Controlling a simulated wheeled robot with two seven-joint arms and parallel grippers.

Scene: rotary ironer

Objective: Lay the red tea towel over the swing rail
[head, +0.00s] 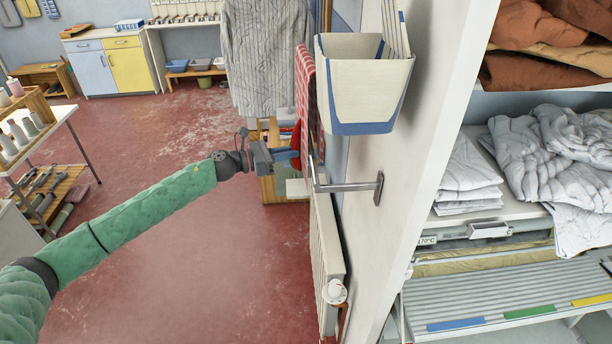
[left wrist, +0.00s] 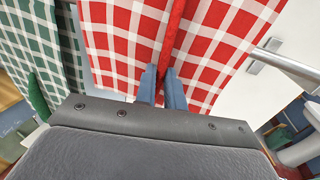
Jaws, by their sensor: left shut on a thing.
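The red tea towel (head: 305,85) is red and white checked and hangs beside the wall, left of the white box, in the head view. In the left wrist view the towel (left wrist: 125,45) fills the upper middle, with a fold pinched between two blue fingers. My left gripper (head: 296,154) is shut on it; the wrist view shows the fingers (left wrist: 164,88) close together. The metal swing rail (head: 348,186) sticks out from the wall just right of the gripper. It also shows in the wrist view (left wrist: 288,62), right of the towel. How the towel's top is held is unclear. My right gripper is out of view.
A green checked cloth (left wrist: 30,50) hangs left of the red towel. A white and blue box (head: 362,90) is on the wall above the rail. A radiator (head: 326,250) is below. A striped garment (head: 262,55) hangs behind.

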